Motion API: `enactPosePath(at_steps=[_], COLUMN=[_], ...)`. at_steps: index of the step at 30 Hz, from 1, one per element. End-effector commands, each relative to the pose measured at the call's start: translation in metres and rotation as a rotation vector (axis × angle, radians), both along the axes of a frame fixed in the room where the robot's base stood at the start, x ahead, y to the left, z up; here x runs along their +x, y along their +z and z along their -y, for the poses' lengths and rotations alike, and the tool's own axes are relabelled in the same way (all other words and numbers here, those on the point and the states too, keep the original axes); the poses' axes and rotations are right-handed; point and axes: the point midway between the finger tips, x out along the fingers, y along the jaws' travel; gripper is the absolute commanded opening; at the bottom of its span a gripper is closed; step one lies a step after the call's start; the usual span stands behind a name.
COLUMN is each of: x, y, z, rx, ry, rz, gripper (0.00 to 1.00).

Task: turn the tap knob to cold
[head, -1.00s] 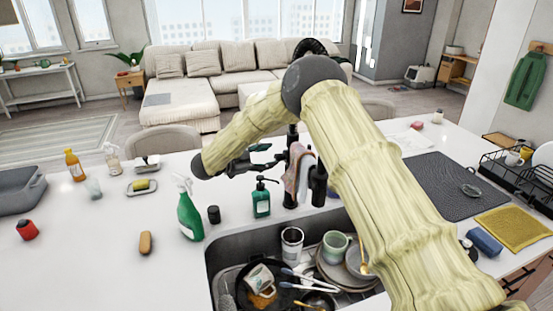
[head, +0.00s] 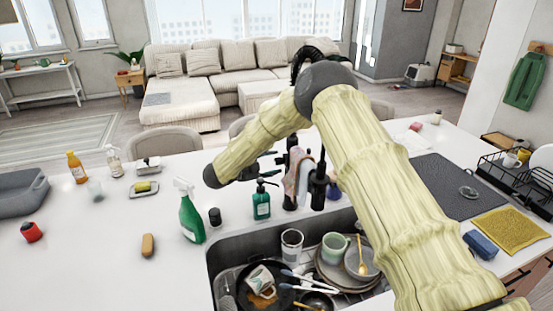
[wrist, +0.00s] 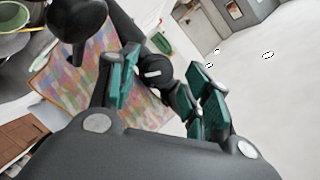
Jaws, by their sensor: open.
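The black tap (head: 291,175) stands behind the sink, with a patterned cloth (head: 302,172) hanging at it. In the wrist view the tap's dark body (wrist: 78,18) is at the upper left, and the cloth (wrist: 92,72) hangs below it. A round black knob (wrist: 154,74) with a white mark lies between the teal-padded fingers of my gripper (wrist: 164,70). The fingers are apart, one on each side of the knob; contact is not clear. In the head view my gripper (head: 264,167) is small and dark, just left of the tap, partly hidden by the cloth and tap.
The sink (head: 228,256) in front holds several dishes and a pan. A green soap dispenser (head: 261,204), a dark small jar (head: 215,217) and a green spray bottle (head: 191,217) stand left of the tap. A dark drying mat (head: 438,186) lies to the right. The left counter has free room.

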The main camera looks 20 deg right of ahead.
Motion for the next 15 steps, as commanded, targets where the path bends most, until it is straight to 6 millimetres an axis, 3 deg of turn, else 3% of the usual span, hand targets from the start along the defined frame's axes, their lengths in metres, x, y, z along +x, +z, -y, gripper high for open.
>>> enactPosePath(at_steps=[6, 15], x=[0.009, 0.012], y=[-0.003, -0.007], z=[0.022, 0.026], rx=[0.001, 0.0], ry=[-0.001, 0.0], rz=[0.0, 0.0], gripper=[0.49, 0.49])
